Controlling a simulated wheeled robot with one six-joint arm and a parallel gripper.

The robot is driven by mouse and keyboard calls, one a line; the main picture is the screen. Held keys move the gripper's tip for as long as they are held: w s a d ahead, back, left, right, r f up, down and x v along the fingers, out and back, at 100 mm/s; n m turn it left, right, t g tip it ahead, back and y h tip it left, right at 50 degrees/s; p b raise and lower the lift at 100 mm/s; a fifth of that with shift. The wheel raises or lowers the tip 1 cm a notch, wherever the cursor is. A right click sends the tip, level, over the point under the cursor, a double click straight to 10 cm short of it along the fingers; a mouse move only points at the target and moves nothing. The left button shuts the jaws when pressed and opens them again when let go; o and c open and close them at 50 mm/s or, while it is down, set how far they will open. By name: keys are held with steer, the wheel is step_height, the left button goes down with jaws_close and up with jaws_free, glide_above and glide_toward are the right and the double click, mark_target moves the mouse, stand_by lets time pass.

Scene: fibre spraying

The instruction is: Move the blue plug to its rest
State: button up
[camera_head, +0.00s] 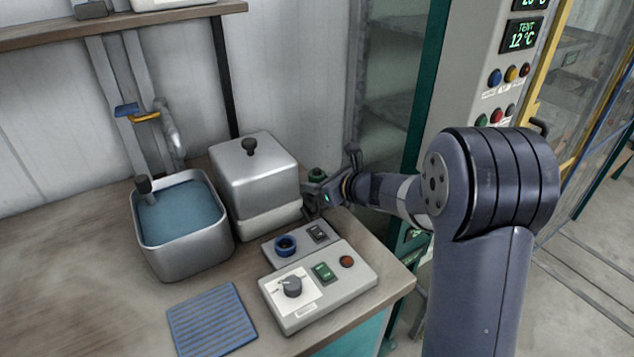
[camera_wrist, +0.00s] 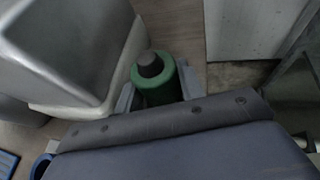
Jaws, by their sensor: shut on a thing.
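My gripper (camera_head: 316,190) is beside the right side of the metal box, at the back of the bench. In the wrist view my gripper (camera_wrist: 157,88) has its fingers on both sides of a green cylinder (camera_wrist: 155,90) with a dark grey top, and is shut on it. The green cylinder also shows in the head view (camera_head: 317,173), partly hidden by the gripper.
A lidded metal box (camera_head: 256,180) stands left of my gripper, and an open basin of blue liquid (camera_head: 185,212) is further left. A control box (camera_head: 330,300) and a blue ribbed mat (camera_head: 212,322) lie in front. A yellow bracket (camera_head: 145,117) is by the blue one.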

steer(key=shift+f+b, duration=0.6)
steer(key=shift+f, duration=0.1)
steer(key=o, duration=1.1)
steer(key=v, duration=1.1)
steer(key=shift+a, duration=0.1)
steer(key=x, duration=1)
steer(key=shift+w+a+f, duration=0.1)
steer(key=shift+w+f, duration=0.05)
steer(key=shift+w+a+r+p, duration=0.2)
steer(key=shift+w+r+p, duration=0.05)
steer(key=shift+p, duration=0.1)
steer(key=shift+s+r, duration=0.1)
steer(key=shift+r, duration=0.2)
